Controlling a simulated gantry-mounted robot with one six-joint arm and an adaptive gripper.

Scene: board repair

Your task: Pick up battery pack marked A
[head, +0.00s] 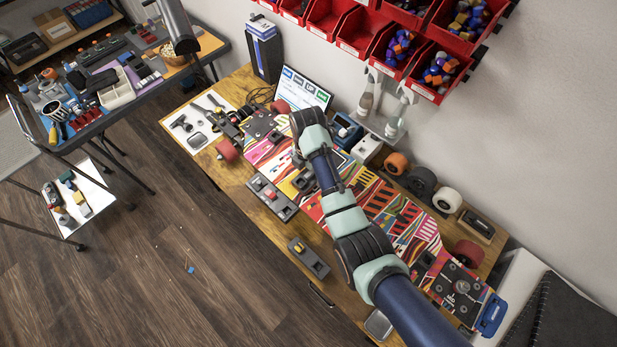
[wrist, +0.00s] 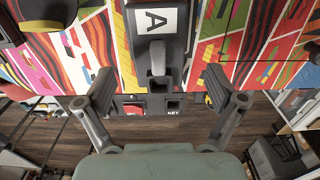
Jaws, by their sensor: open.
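The battery pack marked A (wrist: 156,21) is a dark block with a white label bearing a black letter A. It lies on the colourful striped board (wrist: 75,50) at the top middle of the wrist view, with a grey tab at its near end. My gripper (wrist: 158,80) is open, with one finger to the left and one to the right of the line of the pack. Nothing is between the fingertips, and they appear nearer the camera than the pack. In the head view, my arm covers much of the board's middle, and I cannot make out the label there.
A dark module with a red switch (head: 272,196) and another small module (head: 308,257) sit along the table's front edge. Loose wheels (head: 421,181) stand along the wall side. Red bins (head: 360,32) hang above. A monitor (head: 302,88) stands at the table's far end.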

